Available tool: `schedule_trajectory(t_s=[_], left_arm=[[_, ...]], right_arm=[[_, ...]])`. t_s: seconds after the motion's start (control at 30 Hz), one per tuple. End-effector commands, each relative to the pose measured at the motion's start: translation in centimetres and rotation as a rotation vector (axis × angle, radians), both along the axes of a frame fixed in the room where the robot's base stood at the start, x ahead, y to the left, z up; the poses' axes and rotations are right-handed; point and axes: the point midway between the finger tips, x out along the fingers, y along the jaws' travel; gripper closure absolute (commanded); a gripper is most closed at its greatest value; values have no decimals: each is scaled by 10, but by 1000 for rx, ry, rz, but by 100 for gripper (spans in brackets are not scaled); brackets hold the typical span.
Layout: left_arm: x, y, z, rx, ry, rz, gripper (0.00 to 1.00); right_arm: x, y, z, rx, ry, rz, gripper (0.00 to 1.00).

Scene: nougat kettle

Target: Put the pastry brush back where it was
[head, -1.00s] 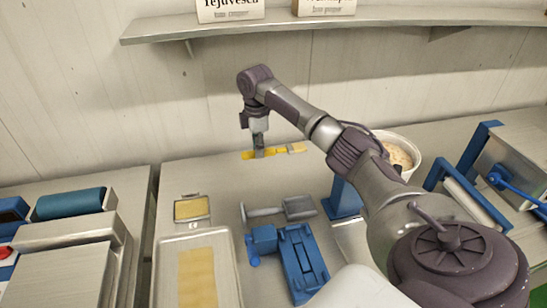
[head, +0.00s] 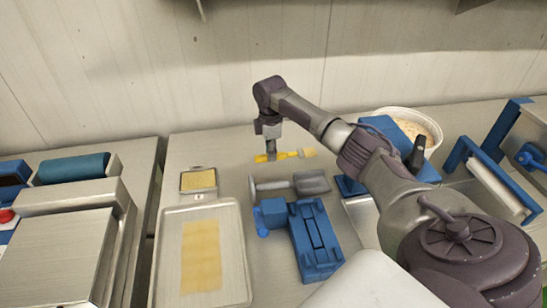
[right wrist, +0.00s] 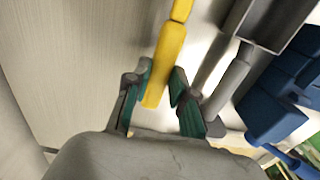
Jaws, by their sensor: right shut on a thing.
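The pastry brush (head: 298,154) has a yellow handle and pale bristles at its right end in the head view. My right gripper (head: 271,153) points down and is shut on the brush's handle. In the right wrist view the yellow handle (right wrist: 165,65) runs between the teal-padded fingers (right wrist: 160,100); the bristles are out of frame. The brush is over the back part of the metal table (head: 225,150), behind a grey scoop-like tool; I cannot tell its exact height. My left gripper is not in view.
The grey tool (head: 308,184) lies just in front of the brush. Near it are a blue device (head: 315,240), a small pan (head: 198,192) and a large tray (head: 170,270) with a yellow sheet. A pot (head: 428,130) and a blue panel (head: 385,127) are at right, partly behind my arm.

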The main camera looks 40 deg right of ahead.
Motion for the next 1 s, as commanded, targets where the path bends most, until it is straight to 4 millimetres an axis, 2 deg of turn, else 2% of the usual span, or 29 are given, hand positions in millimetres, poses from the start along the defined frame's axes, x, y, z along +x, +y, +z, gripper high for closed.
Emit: schedule_trajectory(t_s=[0.37, 0.7, 0.73, 0.8, 0.87, 1.0], left_arm=[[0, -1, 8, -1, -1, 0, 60], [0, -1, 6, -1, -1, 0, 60], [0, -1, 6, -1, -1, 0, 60], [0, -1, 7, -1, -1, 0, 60], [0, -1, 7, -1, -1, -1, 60], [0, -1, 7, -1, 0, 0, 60]], right_arm=[[0, 0, -43, 0, 1, -1, 100], [0, 0, -48, 0, -1, -1, 100], [0, 0, -48, 0, -1, -1, 74], [0, 0, -47, 0, -1, -1, 63], [0, 0, -47, 0, -1, -1, 53], [0, 0, -47, 0, -1, -1, 51]])
